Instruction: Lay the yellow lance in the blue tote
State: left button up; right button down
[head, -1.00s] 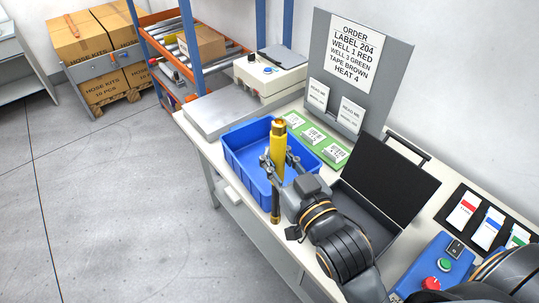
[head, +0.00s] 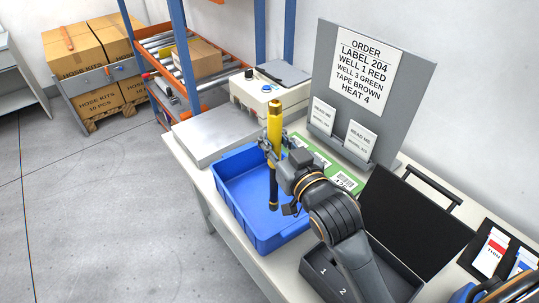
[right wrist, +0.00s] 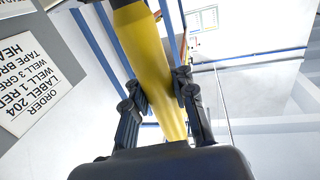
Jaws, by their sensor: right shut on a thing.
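The yellow lance (head: 274,124) stands upright, with a brass top and a dark lower tube. My right gripper (head: 271,152) is shut on its yellow body, which also shows between the fingers in the right wrist view (right wrist: 150,60). The lance's lower end appears over the inside of the blue tote (head: 227,191); I cannot tell whether it touches the floor of the tote. The tote is otherwise empty in what I see and sits on the workbench. My left gripper is not in view.
An open black case (head: 415,215) lies right of the tote, with a grey order board (head: 325,75) behind. A metal plate (head: 212,134) and a white device (head: 262,95) stand beyond the tote. A green card strip (head: 318,153) lies behind my right gripper.

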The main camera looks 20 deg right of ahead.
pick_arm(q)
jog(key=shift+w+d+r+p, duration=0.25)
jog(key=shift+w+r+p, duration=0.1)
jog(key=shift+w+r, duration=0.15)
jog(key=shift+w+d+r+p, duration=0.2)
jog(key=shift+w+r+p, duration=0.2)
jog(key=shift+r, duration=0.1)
pick_arm(e)
jog(key=w+d+f, duration=0.1)
jog(key=w+f, duration=0.4)
jog(key=f, duration=0.4)
jog(key=shift+w+d, duration=0.2)
jog(key=shift+w, duration=0.15)
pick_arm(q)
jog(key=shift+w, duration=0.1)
pick_arm(e)
jog(key=shift+f, duration=0.25)
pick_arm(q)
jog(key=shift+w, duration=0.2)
pick_arm(e)
jog(key=c, duration=1.1)
grip_release()
pick_arm(q)
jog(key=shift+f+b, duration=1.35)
jog(key=shift+b, duration=0.05)
pick_arm(e)
jog(key=s+d, duration=0.1)
jog(key=s, duration=1.1)
jog(key=shift+d+r, duration=0.2)
jog(key=shift+d, duration=0.2)
